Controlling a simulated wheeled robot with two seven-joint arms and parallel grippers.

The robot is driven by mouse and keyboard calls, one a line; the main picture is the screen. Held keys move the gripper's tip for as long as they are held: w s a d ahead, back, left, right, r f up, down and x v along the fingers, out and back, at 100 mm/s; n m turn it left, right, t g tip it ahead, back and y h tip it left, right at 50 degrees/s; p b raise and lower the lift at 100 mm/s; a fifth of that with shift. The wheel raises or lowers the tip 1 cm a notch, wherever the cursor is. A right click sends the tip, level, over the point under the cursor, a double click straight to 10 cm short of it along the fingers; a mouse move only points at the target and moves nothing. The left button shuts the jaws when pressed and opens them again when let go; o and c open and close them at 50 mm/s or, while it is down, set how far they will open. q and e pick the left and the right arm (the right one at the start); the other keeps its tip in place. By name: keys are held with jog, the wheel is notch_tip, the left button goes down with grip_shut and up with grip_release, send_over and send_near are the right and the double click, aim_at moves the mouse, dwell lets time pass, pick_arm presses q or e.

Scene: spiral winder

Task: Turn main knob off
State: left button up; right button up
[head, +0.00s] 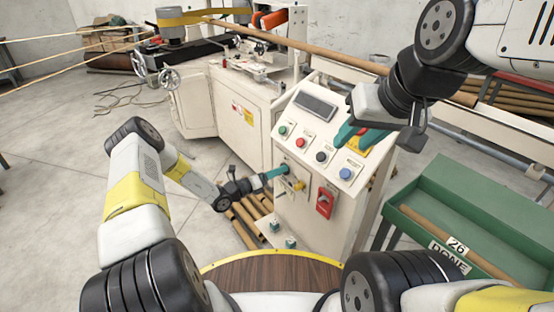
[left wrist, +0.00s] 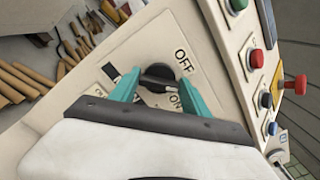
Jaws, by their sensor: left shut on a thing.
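The main knob (left wrist: 160,76) is a black rotary knob on the cream control cabinet (head: 320,215). In the left wrist view an OFF label (left wrist: 184,61) is above right of it and an ON label (left wrist: 175,100) below right. Which label it points at, I cannot tell. My left gripper (head: 284,171) reaches the cabinet front, and its teal fingers (left wrist: 158,92) are on either side of the knob, shut on it. In the head view the fingers hide the knob. My right gripper (head: 358,136) hangs over the panel's right side, its teal fingers apart and empty.
The panel has green, red, black and blue buttons (head: 345,173) and a display (head: 315,105). A red switch (head: 324,202) and a yellow part (head: 298,185) are on the cabinet front. A green bin (head: 480,215) stands at right. Cardboard tubes (head: 245,220) lie left of the cabinet.

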pick_arm(q)
jog(key=n, duration=0.9)
jog(key=shift+w+a+f, duration=0.1)
jog(key=shift+a+f, duration=0.05)
jog(key=shift+f, duration=0.05)
jog(key=shift+n, duration=0.3)
jog(key=o, duration=1.4)
jog(key=v, duration=0.7)
jog(key=shift+s+a, duration=0.25)
